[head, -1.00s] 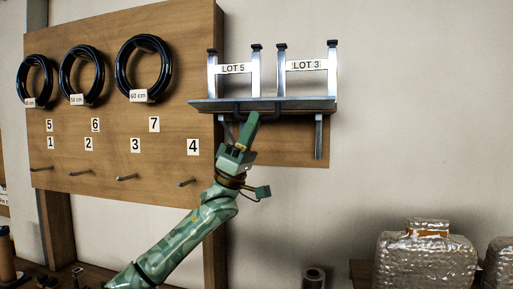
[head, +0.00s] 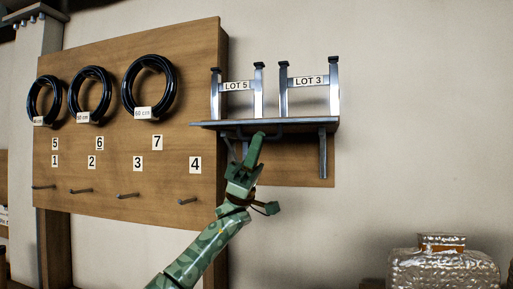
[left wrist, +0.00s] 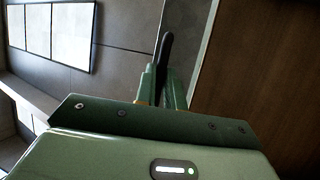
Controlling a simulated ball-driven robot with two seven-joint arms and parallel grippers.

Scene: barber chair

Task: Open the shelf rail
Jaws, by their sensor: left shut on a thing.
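A grey shelf (head: 318,124) is mounted on the wall at the right edge of the wooden board. A thin dark rail (head: 276,132) runs along the shelf's front underside. My left gripper (head: 257,140) reaches up from below to the rail and is shut on it. In the left wrist view a dark bar (left wrist: 163,52) stands between the fingers of the left gripper (left wrist: 161,88). The fingers hide part of the rail. My right gripper is not in view.
Two metal frames stand on the shelf, marked LOT 5 (head: 237,86) and LOT 3 (head: 309,80). A bracket (head: 323,155) hangs below its right end. Black coils (head: 149,87) and pegs (head: 187,201) are on the board (head: 120,185). A wrapped package (head: 443,267) sits lower right.

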